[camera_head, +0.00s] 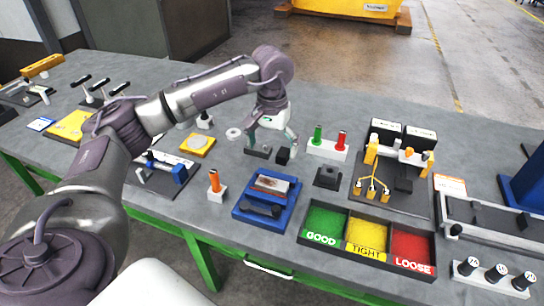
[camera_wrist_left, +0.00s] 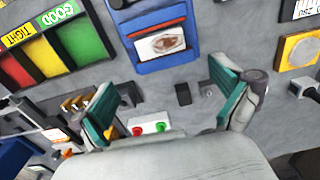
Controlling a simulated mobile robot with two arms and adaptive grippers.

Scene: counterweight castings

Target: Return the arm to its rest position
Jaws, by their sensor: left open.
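My left arm comes in from the left and bends down over the middle of the grey table (camera_head: 455,150). My left gripper (camera_head: 270,150) is open and points down at the table. In the left wrist view its two teal-padded fingers (camera_wrist_left: 165,100) stand wide apart with nothing between them. A small black block (camera_head: 283,156) is on the table by the fingertips; it also shows in the left wrist view (camera_wrist_left: 183,94), apart from both fingers. My right gripper is not in view.
A blue tray (camera_head: 240,213) and a bin marked GOOD, TIGHT and LOOSE (camera_head: 340,245) stand at the front. A white block with green and red pegs (camera_head: 328,152) is right of the gripper. An orange-handled tool (camera_head: 215,184) stands upright to the left. Fixtures crowd the right side.

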